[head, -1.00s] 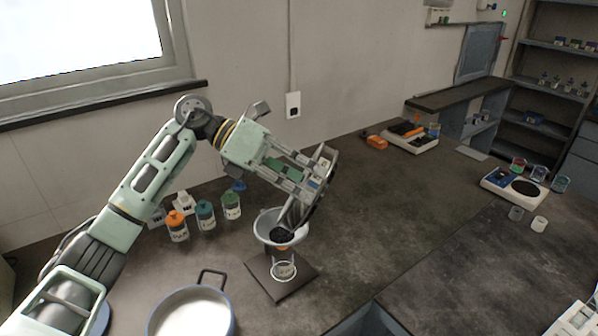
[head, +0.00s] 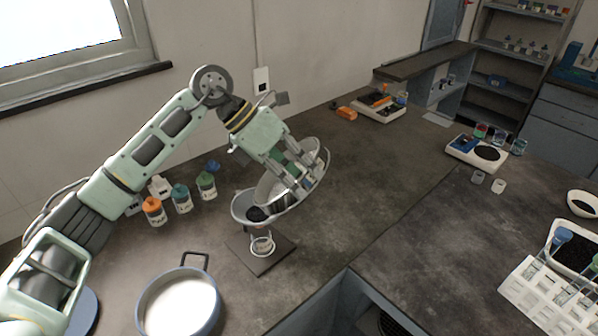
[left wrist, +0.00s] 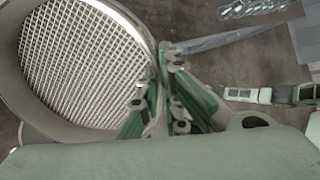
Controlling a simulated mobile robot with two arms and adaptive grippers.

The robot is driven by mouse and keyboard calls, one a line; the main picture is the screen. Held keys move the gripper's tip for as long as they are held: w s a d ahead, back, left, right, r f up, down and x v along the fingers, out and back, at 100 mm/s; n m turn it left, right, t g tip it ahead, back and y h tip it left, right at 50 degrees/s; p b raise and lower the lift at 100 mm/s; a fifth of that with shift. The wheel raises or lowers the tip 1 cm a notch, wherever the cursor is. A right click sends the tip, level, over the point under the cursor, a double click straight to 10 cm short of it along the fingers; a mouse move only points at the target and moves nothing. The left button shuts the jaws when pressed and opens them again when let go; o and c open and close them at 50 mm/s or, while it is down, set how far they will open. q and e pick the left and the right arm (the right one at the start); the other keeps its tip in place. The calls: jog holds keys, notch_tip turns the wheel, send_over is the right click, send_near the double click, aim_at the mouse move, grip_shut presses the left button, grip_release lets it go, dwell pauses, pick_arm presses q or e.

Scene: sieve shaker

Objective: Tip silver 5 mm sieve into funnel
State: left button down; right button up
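My left gripper (head: 300,182) is shut on the rim of the silver sieve (head: 272,190), which is tilted over the funnel. The left wrist view shows the sieve's coarse mesh (left wrist: 82,62) with no grains visible on it, and the gripper fingers (left wrist: 165,75) closed at its rim. The pale funnel (head: 238,208) is partly hidden behind the sieve. Dark grains (head: 257,214) show in it. Below the funnel a small clear beaker (head: 262,246) stands on a dark base plate (head: 270,262). My right gripper is not in view.
A white-filled pan (head: 180,303) stands front left. Orange, teal and green-capped jars (head: 181,200) stand behind it. A scale (head: 476,152) is at right. A white tube rack (head: 545,292) and a tray of dark grains (head: 578,250) are front right. The middle counter is clear.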

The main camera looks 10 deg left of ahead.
aim_at(314, 188)
pick_arm(q)
jog(key=shift+d+f+y+p, duration=0.1)
jog(key=shift+d+y+p, duration=0.2)
jog(key=shift+p, duration=0.05)
jog(key=d+f+y, duration=0.1)
jog(key=f+y, duration=0.1)
jog(key=d+f+y+p, duration=0.1)
jog(key=f+y, duration=0.1)
jog(key=shift+d, duration=0.3)
jog(key=f+y, duration=0.2)
jog(key=d+f+y, duration=0.1)
jog(key=f+y, duration=0.1)
